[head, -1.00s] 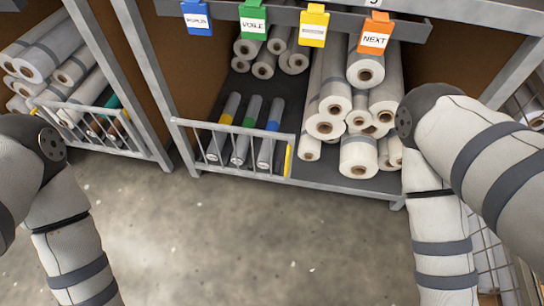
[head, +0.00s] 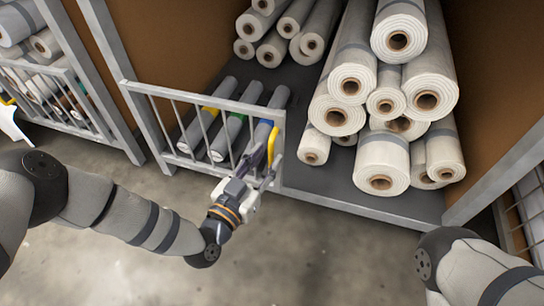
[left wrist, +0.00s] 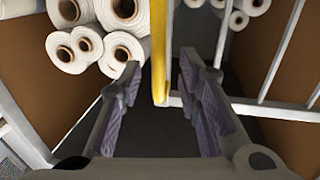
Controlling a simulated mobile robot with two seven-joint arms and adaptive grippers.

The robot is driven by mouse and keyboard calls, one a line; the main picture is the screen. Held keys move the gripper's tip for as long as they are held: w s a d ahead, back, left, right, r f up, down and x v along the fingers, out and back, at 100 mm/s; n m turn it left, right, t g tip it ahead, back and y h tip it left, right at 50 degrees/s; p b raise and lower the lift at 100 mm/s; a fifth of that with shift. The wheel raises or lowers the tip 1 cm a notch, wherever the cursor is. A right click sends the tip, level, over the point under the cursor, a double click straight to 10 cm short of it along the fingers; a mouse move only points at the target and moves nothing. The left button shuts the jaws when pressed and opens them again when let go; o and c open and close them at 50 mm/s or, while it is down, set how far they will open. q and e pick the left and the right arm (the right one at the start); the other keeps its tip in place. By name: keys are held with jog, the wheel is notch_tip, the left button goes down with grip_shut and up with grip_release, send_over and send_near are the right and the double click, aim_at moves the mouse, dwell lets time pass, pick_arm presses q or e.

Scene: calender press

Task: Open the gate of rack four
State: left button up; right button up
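A grey barred gate (head: 205,92) stands across the left half of the rack's lower bay, in line with the front edge. A yellow upright handle (head: 273,146) is at its right end. My left gripper (head: 262,160) is at this handle. In the left wrist view the gripper (left wrist: 160,62) has its two fingers apart, with the yellow handle (left wrist: 159,38) between or just beyond the tips. I cannot tell whether either finger touches it. No rack number is readable now. My right gripper is out of view; only part of my right arm shows at the lower right.
Behind the gate lie three grey rolls with yellow, green and blue bands, such as the green-banded roll (head: 237,120). Several white rolls (head: 383,160) are stacked to the right of the gate. Another gated rack (head: 62,95) stands at the left. The floor (head: 330,255) in front is clear.

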pick_arm(q)
jog(key=shift+b+x, duration=0.35)
jog(key=shift+x, duration=1.1)
grip_shut()
jog(key=shift+s, duration=0.15)
